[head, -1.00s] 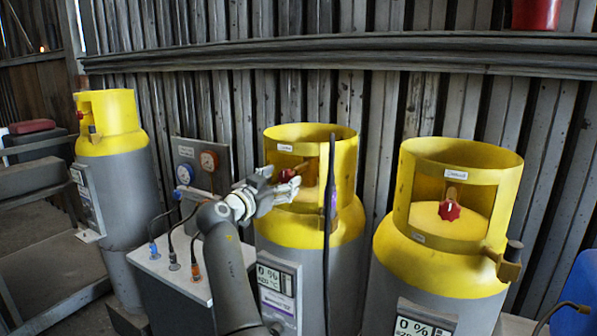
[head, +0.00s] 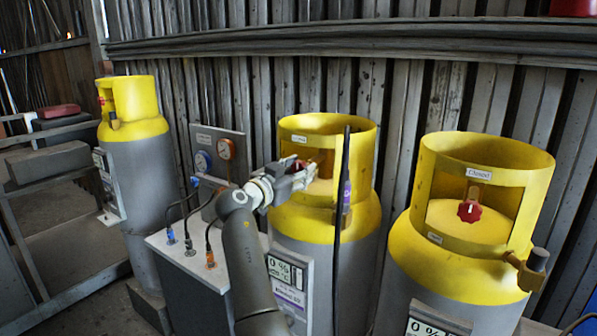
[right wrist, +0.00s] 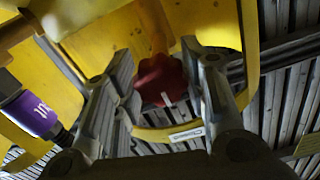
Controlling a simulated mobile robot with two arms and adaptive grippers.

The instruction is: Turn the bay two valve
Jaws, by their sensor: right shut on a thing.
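The middle gas cylinder (head: 360,215) is grey with a yellow collar. Its red valve knob shows partly in the collar opening in the head view (head: 302,165), and clearly in the right wrist view (right wrist: 160,79). My right gripper (head: 305,178) reaches into this opening and is shut on the knob. In the right wrist view the two fingers of my right gripper (right wrist: 160,75) stand on either side of the knob. The fingers hide part of the knob in the head view. My left gripper is not in view.
A right cylinder (head: 450,245) has its own red knob (head: 468,211) under a "Closed" label. A left cylinder (head: 135,150) stands farther back. A gauge panel (head: 218,157) and a hose box (head: 180,262) stand left of my arm. A dark upright rod (head: 340,230) crosses before the middle cylinder.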

